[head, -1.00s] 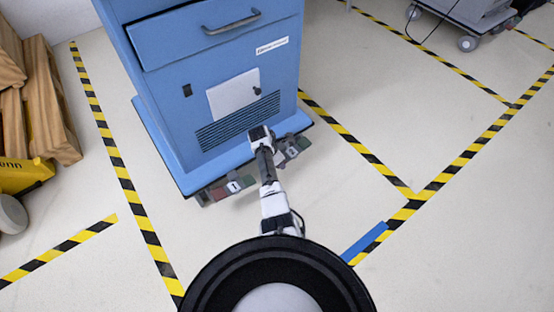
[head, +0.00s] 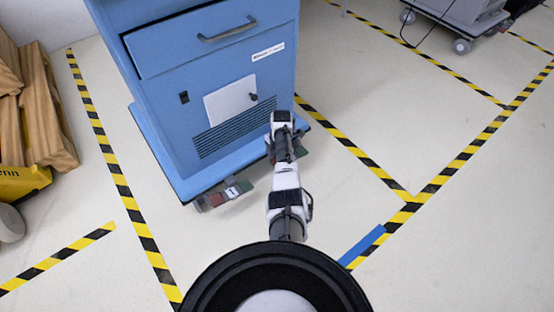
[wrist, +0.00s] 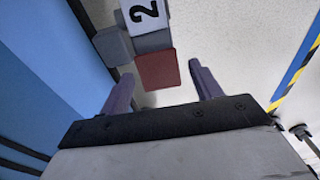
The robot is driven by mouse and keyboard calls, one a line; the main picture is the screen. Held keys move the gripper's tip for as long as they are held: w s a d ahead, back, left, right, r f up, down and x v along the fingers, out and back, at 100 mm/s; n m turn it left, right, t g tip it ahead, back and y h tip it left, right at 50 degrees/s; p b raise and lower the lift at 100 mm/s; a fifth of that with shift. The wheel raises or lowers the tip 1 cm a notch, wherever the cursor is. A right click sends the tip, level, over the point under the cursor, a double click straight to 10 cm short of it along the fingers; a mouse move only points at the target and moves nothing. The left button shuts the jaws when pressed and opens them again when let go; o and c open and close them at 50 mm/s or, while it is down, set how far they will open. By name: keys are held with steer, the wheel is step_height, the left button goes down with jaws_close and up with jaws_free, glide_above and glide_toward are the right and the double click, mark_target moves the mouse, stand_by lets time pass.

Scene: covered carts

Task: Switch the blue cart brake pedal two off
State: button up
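The blue cart (head: 190,100) stands in front of me with two brake pedal units low on its front edge. Pedal one (head: 228,193), labelled 1, shows at the left with a red and a green end. Brake pedal two (head: 303,153) is mostly hidden behind my arm in the head view; a greenish bit shows. In the wrist view, pedal two's label 2 (wrist: 144,12) and its red pad (wrist: 157,69) are visible. My gripper (wrist: 160,72) is open, its fingers apart on either side of the red pad's near end. I cannot tell whether they touch it.
Yellow-black floor tape (head: 355,150) runs right of the cart, with more tape (head: 120,185) at left. Wooden pieces (head: 40,110) and a yellow object (head: 22,182) stand at far left. A grey cart (head: 465,20) is at the back right. Floor around the cart's front is clear.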

step_height(320, 180, up, 14)
steer(key=p, duration=0.4)
steer(key=shift+w+d, duration=0.3)
steer(key=shift+d, duration=0.15)
steer(key=shift+f, duration=0.1)
